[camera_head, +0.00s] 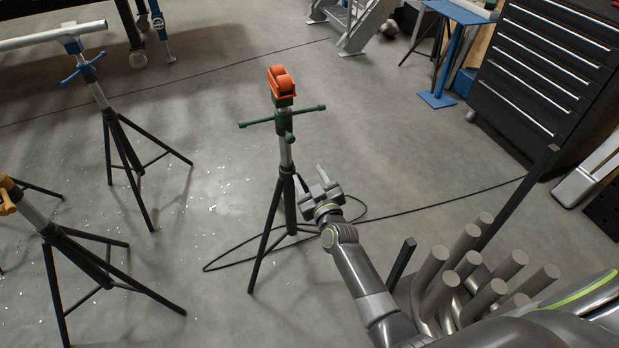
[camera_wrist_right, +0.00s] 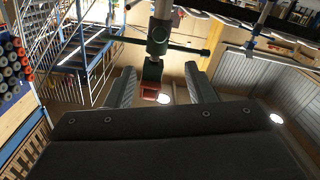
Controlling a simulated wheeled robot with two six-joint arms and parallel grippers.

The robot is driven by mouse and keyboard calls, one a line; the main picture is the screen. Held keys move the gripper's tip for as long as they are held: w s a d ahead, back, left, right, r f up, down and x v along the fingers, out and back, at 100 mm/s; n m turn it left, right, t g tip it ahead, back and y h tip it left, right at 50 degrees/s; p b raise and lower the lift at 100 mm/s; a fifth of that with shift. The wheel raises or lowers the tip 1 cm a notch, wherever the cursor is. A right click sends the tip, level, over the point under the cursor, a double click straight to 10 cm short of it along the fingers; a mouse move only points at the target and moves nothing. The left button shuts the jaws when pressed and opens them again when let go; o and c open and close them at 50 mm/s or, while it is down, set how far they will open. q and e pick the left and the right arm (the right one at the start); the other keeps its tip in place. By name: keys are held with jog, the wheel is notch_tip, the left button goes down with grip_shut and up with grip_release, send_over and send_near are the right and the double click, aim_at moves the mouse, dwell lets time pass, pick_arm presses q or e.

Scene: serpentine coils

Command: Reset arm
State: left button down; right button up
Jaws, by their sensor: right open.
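My right gripper (camera_head: 312,178) reaches in from the lower right in the head view. Its jaws are open and I see nothing between them there. It is just right of a tripod stand (camera_head: 289,197) with a green cross handle (camera_head: 284,118) and an orange roller head (camera_head: 281,82). In the right wrist view the two fingers (camera_wrist_right: 161,88) stand apart. The stand's green and grey post (camera_wrist_right: 160,38) shows beyond them, with a reddish part (camera_wrist_right: 149,89) in line with the gap. I cannot tell whether anything touches. My left gripper is not in view.
Grey metal tubes (camera_head: 469,264) stand beside my right arm. A black drawer cabinet (camera_head: 543,72) is at the right. A black cable (camera_head: 435,203) lies on the floor. Other tripod stands (camera_head: 108,130) are at the left.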

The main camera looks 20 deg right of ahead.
jog(key=s+d+f+m+g+p, duration=0.1)
jog(key=s+d+f+g+p, duration=0.3)
jog(key=s+f, duration=0.85)
jog(key=s+d+f+m+g+b, duration=0.1)
jog(key=s+f+g, duration=0.4)
jog(key=s+f, duration=0.75)
jog(key=s+d+f+g, duration=0.2)
jog(key=s+f, duration=0.2)
jog(key=s, duration=0.6)
jog(key=s+d+f+m+g+h+p, duration=0.1)
jog(key=s+f+g, duration=0.2)
jog(key=s, duration=0.6)
jog(key=s+d+f+g+p, duration=0.1)
jog(key=s+d+f+g, duration=0.1)
jog(key=s+f, duration=0.4)
jog(key=s, duration=0.4)
jog(key=shift+s+d+m+g, duration=0.3)
jog(key=shift+s+m+g, duration=0.05)
jog(key=shift+m+g, duration=0.05)
